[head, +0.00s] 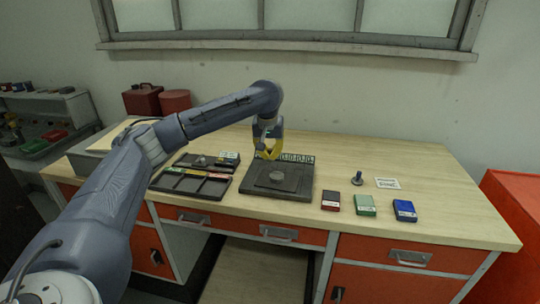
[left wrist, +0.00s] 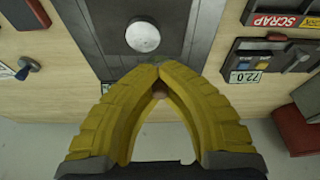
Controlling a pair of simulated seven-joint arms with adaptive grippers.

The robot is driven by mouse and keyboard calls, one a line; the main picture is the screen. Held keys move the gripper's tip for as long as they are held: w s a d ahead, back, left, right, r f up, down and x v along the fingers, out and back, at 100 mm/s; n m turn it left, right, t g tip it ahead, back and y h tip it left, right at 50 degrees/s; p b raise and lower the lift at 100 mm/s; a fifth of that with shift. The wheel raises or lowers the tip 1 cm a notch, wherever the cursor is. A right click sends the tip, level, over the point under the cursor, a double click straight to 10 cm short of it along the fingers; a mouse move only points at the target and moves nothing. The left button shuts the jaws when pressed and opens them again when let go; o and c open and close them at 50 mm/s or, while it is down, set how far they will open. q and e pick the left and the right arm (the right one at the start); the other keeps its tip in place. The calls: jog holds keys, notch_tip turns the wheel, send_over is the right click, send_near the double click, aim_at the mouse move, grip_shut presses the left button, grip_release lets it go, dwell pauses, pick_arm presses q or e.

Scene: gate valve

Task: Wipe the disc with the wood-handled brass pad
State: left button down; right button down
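The disc (head: 277,177) is a pale grey round piece on a dark square plate (head: 300,192); it also shows in the left wrist view (left wrist: 142,36). My left gripper (head: 268,157) is over the back part of the plate, behind the disc. In the left wrist view its yellow fingers (left wrist: 157,68) come together at the tips. A small brown, wood-like end, seemingly the handle of the wood-handled brass pad (left wrist: 158,94), shows between them. The fingers hide the rest of the pad, so its brass face cannot be seen. My right gripper is in neither view.
A dark compartment tray (head: 190,184) lies left of the plate. A knobbed tool (head: 357,178) stands by a white card (head: 387,183) to the right. Red (head: 331,201), green (head: 365,205) and blue (head: 404,210) boxes line the front. The back right of the bench is clear.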

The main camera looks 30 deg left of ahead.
aim_at(270, 149)
pick_arm(q)
jog(key=shift+r, duration=1.5)
